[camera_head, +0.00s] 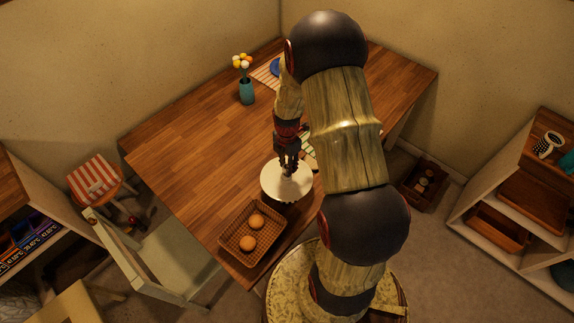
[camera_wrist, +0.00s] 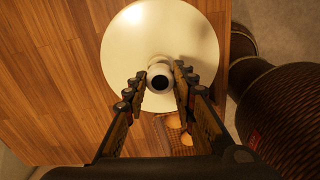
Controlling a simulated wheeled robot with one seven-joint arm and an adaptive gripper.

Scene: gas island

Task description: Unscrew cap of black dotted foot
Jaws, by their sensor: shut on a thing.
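My gripper (camera_head: 288,168) points down over the wooden table. Its fingers (camera_wrist: 160,88) are shut on a small white knob (camera_wrist: 158,69) with a dark round end. The knob sits at the middle of a round cream-white disc (camera_head: 287,187), which also fills the top of the wrist view (camera_wrist: 125,50). What lies under the disc is hidden, and I cannot tell whether it rests on something or hangs free. A small black-and-white patterned object (camera_head: 548,145) lies on top of the right shelf; I cannot tell whether it is the black dotted foot.
A woven basket (camera_head: 230,250) with two round brown items stands at the table's near corner. A teal vase (camera_head: 247,92) with flowers stands farther back. The table's left half (camera_head: 195,150) is clear. A striped stool (camera_head: 95,172) and a shelf (camera_head: 520,215) stand beside it.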

